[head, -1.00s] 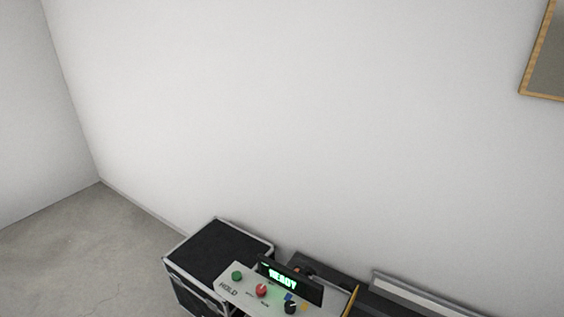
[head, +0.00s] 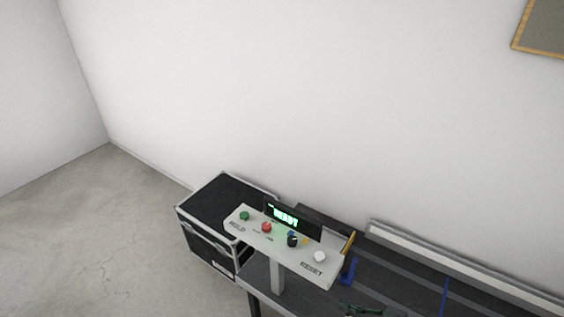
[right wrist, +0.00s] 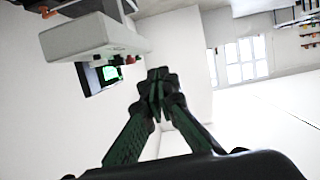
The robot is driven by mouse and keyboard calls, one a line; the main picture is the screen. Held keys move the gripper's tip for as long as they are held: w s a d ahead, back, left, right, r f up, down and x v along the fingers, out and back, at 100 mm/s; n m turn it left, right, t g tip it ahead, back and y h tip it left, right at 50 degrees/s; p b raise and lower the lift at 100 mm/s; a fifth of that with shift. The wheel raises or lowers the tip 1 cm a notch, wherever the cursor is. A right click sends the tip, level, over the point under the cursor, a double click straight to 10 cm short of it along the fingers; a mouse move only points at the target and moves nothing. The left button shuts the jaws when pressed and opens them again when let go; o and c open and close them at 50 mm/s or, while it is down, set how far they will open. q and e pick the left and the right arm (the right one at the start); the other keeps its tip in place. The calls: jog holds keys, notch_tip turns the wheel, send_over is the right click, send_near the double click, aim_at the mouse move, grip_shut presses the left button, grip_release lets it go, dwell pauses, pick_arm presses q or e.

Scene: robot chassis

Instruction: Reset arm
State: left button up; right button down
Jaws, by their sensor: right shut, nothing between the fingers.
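A white control panel (head: 275,247) stands on a post in the lower middle of the head view. It carries a green button, a red button, a dark knob and a white button (head: 320,257) by the word RESET. Its black display (head: 292,220) glows green and appears to read READY. My right gripper (head: 362,309) shows only partly at the bottom edge, to the right of the panel and apart from it. In the right wrist view its fingers (right wrist: 157,82) are shut and empty; the panel (right wrist: 85,37) and lit display are beyond them. My left gripper is not in view.
A dark table (head: 400,275) with blue parts runs along the wall behind and right of the panel. A black case with metal edges (head: 222,190) stands left of it. A framed board (head: 543,30) hangs at upper right. The floor at left is clear.

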jog(key=s+d+f+m+h, duration=0.3)
jog(key=d+f+m+h, duration=0.25)
jog(key=f+h, duration=0.2)
jog(key=s+d+f+m+g+h, duration=0.3)
jog(key=s+d, duration=0.2)
jog(key=s, duration=0.3)
jog(key=s+d+f+m+g+h, duration=0.25)
jog(key=s+d, duration=0.25)
jog(key=s, duration=0.4)
notch_tip(320, 180, down, 38)
jog(key=a+b, duration=0.1)
jog(key=b, duration=0.7)
pick_arm(q)
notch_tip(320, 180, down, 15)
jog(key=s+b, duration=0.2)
jog(key=b, duration=0.5)
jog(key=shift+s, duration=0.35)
pick_arm(e)
jog(key=s+f+g, duration=0.1)
jog(key=s+f, duration=0.9)
jog(key=f, duration=0.2)
jog(key=s+f+n+g+y, duration=0.1)
jog(key=s+f, duration=0.9)
jog(key=f, duration=0.3)
jog(key=shift+s+a, duration=0.15)
jog(key=shift+s, duration=0.05)
